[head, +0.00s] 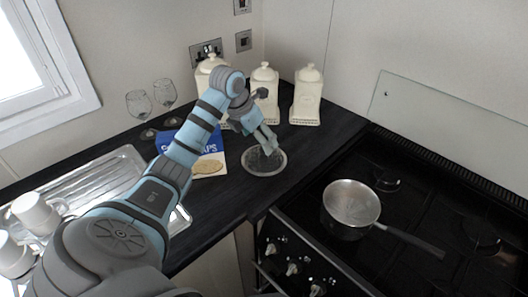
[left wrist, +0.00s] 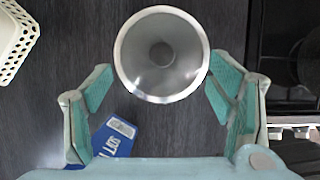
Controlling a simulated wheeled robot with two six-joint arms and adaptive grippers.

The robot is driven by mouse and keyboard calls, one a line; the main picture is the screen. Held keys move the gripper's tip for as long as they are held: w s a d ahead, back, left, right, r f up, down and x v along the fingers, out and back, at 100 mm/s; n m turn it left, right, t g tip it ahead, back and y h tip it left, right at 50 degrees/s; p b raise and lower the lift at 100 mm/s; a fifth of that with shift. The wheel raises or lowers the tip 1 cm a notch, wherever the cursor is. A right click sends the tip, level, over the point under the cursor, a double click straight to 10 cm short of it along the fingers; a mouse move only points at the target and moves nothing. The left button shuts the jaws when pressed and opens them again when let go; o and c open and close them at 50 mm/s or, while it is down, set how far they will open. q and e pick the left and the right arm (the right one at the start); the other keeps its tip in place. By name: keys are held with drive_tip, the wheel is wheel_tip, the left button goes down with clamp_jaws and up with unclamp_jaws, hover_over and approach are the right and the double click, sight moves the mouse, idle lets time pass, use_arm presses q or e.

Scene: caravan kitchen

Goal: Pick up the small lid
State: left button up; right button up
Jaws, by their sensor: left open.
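My right gripper is not in view.
A blue packet (head: 209,166) lies left of the lid. The hob with a saucepan (head: 351,204) is to the right. The sink drainer (head: 120,167) and white mugs (head: 36,212) are left.

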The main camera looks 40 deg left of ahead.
sight(264, 155)
use_arm(q)
drive_tip(key=x, duration=0.6)
drive_tip(key=shift+w+d+f, duration=0.1)
drive_tip(key=shift+d+f, duration=0.05)
drive_tip(key=shift+f, duration=0.05)
drive_tip(key=c, duration=1.7)
drive_tip(key=shift+s+d, duration=0.1)
drive_tip(key=shift+s, duration=0.1)
clamp_jaws()
